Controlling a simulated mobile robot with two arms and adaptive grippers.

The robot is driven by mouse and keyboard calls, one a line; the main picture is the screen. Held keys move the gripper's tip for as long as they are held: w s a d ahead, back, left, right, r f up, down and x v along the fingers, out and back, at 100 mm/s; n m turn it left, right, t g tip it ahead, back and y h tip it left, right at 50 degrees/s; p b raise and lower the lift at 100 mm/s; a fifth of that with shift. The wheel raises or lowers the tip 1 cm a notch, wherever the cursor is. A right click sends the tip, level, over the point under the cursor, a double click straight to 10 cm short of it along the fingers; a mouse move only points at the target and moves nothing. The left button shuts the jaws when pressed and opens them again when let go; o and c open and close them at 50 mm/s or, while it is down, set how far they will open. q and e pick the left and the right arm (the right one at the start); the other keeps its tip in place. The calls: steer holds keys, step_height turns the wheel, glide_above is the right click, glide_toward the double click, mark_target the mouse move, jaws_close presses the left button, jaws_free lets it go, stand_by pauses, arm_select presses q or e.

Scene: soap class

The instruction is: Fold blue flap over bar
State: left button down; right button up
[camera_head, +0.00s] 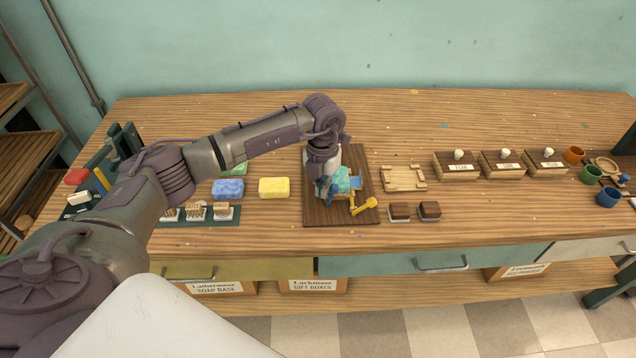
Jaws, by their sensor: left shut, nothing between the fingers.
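A teal bar (341,178) lies on a dark brown board (312,213) near the middle of the bench. A small blue flap (356,183) shows at the bar's right side. My left gripper (326,190) points down at the bar's left front and is shut with nothing in it. It hides part of the bar; whether it touches the bar or flap I cannot tell. A yellow tool-like piece (363,205) lies on the board at the front right. My right gripper is not in view.
Blue (228,189) and yellow (274,187) blocks lie left of the board. A wooden frame (403,178) and two dark brushes or stamps (400,212) are to its right. Boxes with white knobs (456,165) and cups (575,154) stand farther right. The bench front is mostly clear.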

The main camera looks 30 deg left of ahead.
arm_select(q)
steer(key=shift+w+d+f, duration=0.1)
steer(key=shift+w+d, duration=0.25)
steer(key=shift+d, duration=0.15)
step_height(320, 180, up, 7)
steer(key=p, duration=0.4)
steer(key=shift+s+a, duration=0.25)
steer(key=shift+a, duration=0.05)
stand_by(0.4)
